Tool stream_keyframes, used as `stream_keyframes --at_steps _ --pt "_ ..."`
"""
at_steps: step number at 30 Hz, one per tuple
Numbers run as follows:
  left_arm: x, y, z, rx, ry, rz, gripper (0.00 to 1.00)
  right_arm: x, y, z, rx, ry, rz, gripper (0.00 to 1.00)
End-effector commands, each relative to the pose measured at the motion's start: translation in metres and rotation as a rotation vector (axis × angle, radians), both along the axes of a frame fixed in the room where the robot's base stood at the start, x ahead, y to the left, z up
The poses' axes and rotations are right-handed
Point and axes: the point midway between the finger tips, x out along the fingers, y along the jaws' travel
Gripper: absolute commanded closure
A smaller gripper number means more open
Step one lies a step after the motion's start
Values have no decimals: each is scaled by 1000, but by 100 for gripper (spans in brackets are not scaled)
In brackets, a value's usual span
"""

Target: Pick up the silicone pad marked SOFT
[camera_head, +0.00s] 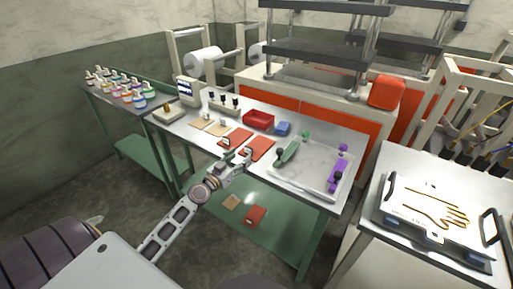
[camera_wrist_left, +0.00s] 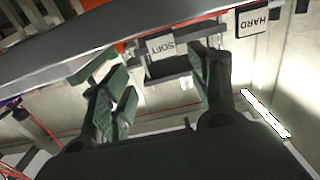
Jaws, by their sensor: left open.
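Two flat red-orange pads lie side by side at the front edge of the steel table, a left pad (camera_head: 237,137) and a right pad (camera_head: 260,147). Their lettering is too small to read in the head view. In the left wrist view a tag marked SOFT (camera_wrist_left: 167,46) shows between the fingers, and a tag marked HARD (camera_wrist_left: 260,20) is off to the right. My left gripper (camera_head: 240,162) is open at the table edge, close to the right pad. Contact with the pad cannot be told. My right gripper is not in view.
A clear tray (camera_head: 303,181) with a green tool and a purple tool stands right of the pads. A red bin (camera_head: 259,120) and a blue block (camera_head: 284,128) are behind. Tan pads (camera_head: 217,128) lie to the left. A green lower shelf (camera_head: 270,215) is below.

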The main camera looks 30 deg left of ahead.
Motion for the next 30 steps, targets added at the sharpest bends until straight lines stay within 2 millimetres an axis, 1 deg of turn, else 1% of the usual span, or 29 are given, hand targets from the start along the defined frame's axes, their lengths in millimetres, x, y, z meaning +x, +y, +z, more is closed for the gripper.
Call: stream_keyframes --at_steps 3,8,12,17,25,30 --pt "9 -1 1 -2 -1 0 39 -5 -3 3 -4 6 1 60" --pt "19 -1 1 -1 -1 1 39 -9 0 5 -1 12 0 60" --pt "25 -2 0 -2 0 1 39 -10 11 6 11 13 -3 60" --pt "27 -2 0 -2 0 0 39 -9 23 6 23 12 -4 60" --pt "27 -2 0 -1 0 0 39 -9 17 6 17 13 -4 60" --pt "31 -1 -1 -1 0 1 39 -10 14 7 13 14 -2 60"
